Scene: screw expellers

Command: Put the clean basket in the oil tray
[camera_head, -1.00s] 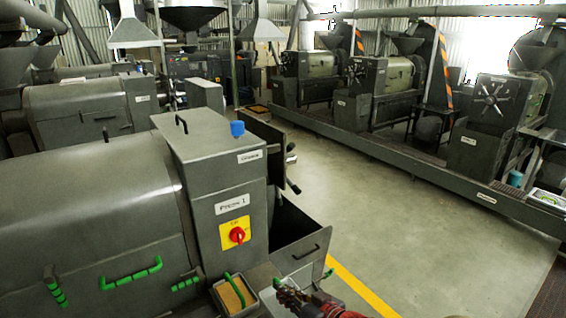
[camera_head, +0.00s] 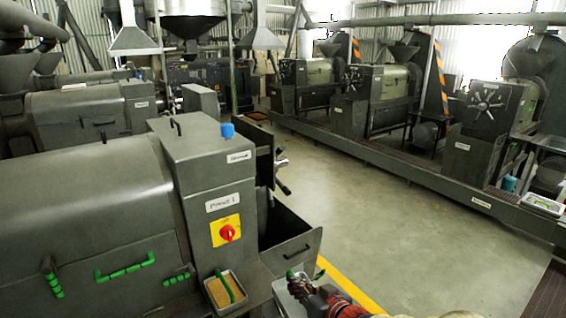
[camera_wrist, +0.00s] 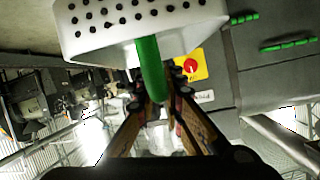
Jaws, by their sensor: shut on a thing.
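The clean basket (camera_wrist: 130,25) is white, with rows of round holes and a green handle (camera_wrist: 150,70). It fills the top of the wrist view. My gripper (camera_wrist: 160,85) is shut on that handle, its fingers on both sides. In the head view, my gripper (camera_head: 296,279) is at the bottom centre, with a pale part of the basket (camera_head: 284,300) beside it. To its left, a small metal tray (camera_head: 211,299) with yellow-brown contents and a green handle across it stands at the foot of Press 1. I cannot tell whether this is the oil tray.
An open dark bin (camera_head: 290,250) juts out just behind my gripper. A white tray (camera_head: 542,205) sits far right. The middle floor is clear.

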